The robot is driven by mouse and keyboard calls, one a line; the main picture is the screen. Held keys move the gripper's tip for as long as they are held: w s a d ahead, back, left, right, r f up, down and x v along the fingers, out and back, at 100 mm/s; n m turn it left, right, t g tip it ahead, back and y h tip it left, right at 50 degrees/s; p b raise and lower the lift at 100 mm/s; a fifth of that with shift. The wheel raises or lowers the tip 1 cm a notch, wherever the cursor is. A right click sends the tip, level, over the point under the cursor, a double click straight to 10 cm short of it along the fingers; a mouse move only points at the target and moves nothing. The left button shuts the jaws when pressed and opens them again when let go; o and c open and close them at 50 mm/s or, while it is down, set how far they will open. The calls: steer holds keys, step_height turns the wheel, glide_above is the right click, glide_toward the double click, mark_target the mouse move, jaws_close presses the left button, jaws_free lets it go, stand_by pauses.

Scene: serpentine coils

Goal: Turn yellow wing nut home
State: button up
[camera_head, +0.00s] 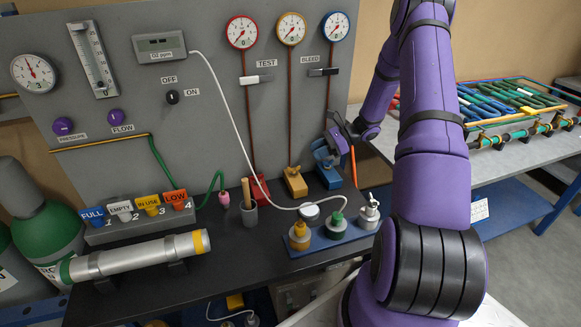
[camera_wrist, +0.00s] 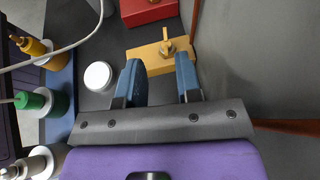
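The yellow wing nut (camera_head: 294,170) sits on a yellow block (camera_head: 296,186) on the black bench, below the middle gauge's pipe. In the wrist view the wing nut (camera_wrist: 167,46) stands on its block (camera_wrist: 153,63), just beyond my fingertips and roughly midway between them. My gripper (camera_wrist: 160,75) is open, with its two blue fingers apart and nothing between them. In the head view my gripper (camera_head: 335,143) is to the right of the yellow block, over the blue block (camera_head: 331,180), whose top it partly hides. I cannot tell the exact height gap.
A red block (camera_head: 260,190) stands left of the yellow one. In front are a white round lid (camera_head: 309,212) and a blue tray (camera_head: 297,251) with several bottles. A white hose (camera_head: 231,115) crosses from the panel. The grey panel wall (camera_wrist: 255,70) is close on the wrist view's right.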

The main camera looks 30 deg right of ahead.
mark_target(294, 169)
steer(key=shift+m, duration=0.3)
steer(key=x, duration=0.7)
steer(key=f+x, duration=0.1)
steer(key=x, duration=0.2)
steer(key=shift+w+f, duration=0.25)
jaws_close()
